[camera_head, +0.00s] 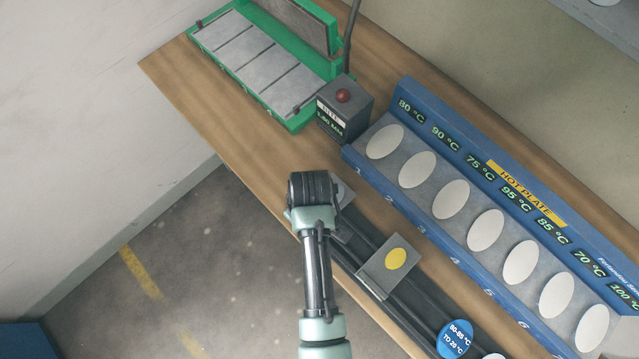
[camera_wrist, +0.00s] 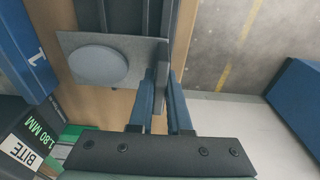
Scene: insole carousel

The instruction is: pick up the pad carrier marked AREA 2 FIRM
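A grey carrier plate with a round grey pad (camera_wrist: 98,65) lies at upper left in the wrist view. Its edge has a narrow upright tab (camera_wrist: 160,115) that reaches down between my gripper's fingers (camera_wrist: 163,80). The fingers look apart, one on each side of the tab, with some gap on the right. In the head view my gripper is hidden under my wrist, and only a corner of this plate (camera_head: 343,190) shows. Another grey carrier with a yellow oval pad (camera_head: 397,259) sits further right on the dark rail. I can read no AREA or FIRM marking on either carrier.
The dark rail (camera_head: 414,297) runs along the bench's front edge. The blue hot plate (camera_head: 400,192) with several white ovals stands behind it. A grey BITE box (camera_head: 344,105) and green press (camera_head: 262,70) are at upper left. Floor (camera_head: 170,260) is open in front.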

